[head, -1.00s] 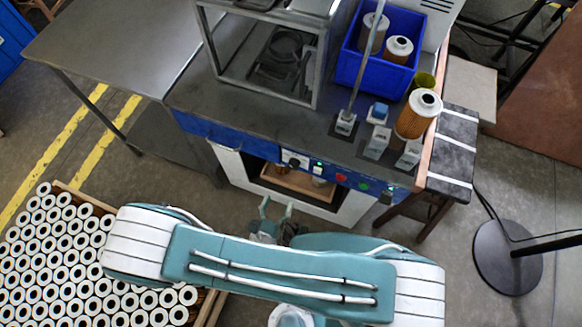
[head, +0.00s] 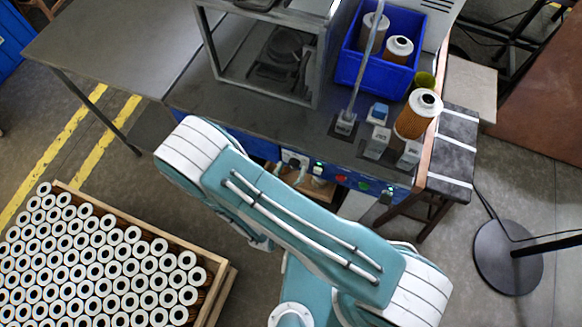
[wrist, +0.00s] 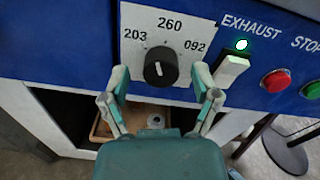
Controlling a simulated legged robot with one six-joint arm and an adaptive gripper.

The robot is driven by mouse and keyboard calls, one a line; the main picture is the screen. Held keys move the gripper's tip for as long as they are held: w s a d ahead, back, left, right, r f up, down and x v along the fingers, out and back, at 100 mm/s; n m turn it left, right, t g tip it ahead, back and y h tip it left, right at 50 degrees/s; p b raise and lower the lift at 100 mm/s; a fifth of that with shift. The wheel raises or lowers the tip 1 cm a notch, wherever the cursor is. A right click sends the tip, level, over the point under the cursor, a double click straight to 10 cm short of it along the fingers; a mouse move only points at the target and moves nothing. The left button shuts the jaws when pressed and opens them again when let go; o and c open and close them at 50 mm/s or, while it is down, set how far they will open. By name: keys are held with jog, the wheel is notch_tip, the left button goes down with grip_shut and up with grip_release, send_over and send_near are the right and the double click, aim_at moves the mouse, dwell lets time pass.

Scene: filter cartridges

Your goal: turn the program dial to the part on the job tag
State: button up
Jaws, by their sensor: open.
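The program dial (wrist: 161,66) is a black knob on a white plate marked 203, 260 and 092, set in a blue panel. A small pale mark shows on the knob, but I cannot tell for sure which number it points to. My gripper (wrist: 160,78) is open, one finger on each side of the dial's lower part, with clear gaps to the knob. I cannot make out a job tag in either view.
Right of the dial are a lit green lamp (wrist: 241,44), a white exhaust switch (wrist: 231,66), a red button (wrist: 274,81) and a green button (wrist: 312,89). Below is an opening with a wooden tray (wrist: 130,118). A blue bin (head: 350,68) and filter cartridge (head: 415,115) stand on the bench.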

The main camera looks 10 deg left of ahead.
grip_shut()
jog(key=shift+m, duration=0.4)
jog(key=m, duration=0.3)
jog(key=shift+m, duration=0.3)
jog(key=m, duration=0.4)
jog(key=shift+m, duration=0.3)
jog(key=m, duration=0.4)
jog(key=shift+f+m, duration=0.1)
jog(key=shift+m, duration=1.8)
